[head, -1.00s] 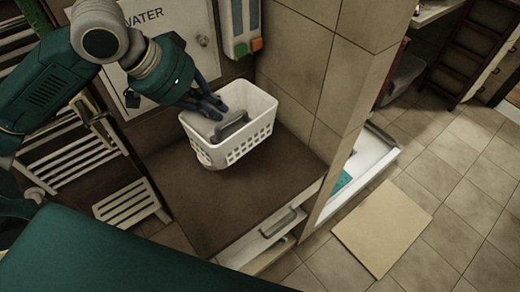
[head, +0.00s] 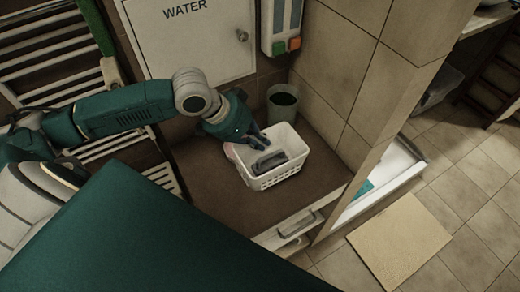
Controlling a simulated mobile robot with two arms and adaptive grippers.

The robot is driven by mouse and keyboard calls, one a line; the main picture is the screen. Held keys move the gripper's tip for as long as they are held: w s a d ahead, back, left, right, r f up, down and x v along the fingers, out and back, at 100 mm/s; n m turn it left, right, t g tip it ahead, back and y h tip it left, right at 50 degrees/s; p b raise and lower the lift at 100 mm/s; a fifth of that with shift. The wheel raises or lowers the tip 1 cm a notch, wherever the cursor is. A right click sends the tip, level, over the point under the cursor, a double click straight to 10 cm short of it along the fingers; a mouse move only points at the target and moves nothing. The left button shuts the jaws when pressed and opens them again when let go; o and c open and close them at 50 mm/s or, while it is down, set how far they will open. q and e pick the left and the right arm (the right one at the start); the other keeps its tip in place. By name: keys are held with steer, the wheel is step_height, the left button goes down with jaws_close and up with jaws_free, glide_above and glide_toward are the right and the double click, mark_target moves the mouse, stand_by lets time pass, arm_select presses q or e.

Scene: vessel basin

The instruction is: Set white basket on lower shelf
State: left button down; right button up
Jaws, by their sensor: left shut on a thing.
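The white basket (head: 276,179), with slotted sides, is over the brown top of a low unit (head: 215,205), near the tiled wall. It looks upright; whether its base touches the top is hard to tell. A dark grey object with a handle-like shape (head: 268,162) lies inside it. My left gripper (head: 259,140) is shut on the basket's far-left rim, its dark fingers partly hiding that rim. My right gripper is out of view. I cannot tell which surface is the lower shelf.
A grey-green bin (head: 283,104) stands behind the basket in the corner. A pinkish item (head: 232,153) shows at the basket's left. A drawer with a handle (head: 298,226) is at the unit's front. A tiled partition (head: 400,100) rises on the right.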

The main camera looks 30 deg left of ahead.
mark_target(260, 153)
arm_select(q)
steer(key=shift+f, duration=2.4)
steer(key=c, duration=2.2)
jaws_free()
steer(key=shift+f, duration=0.15)
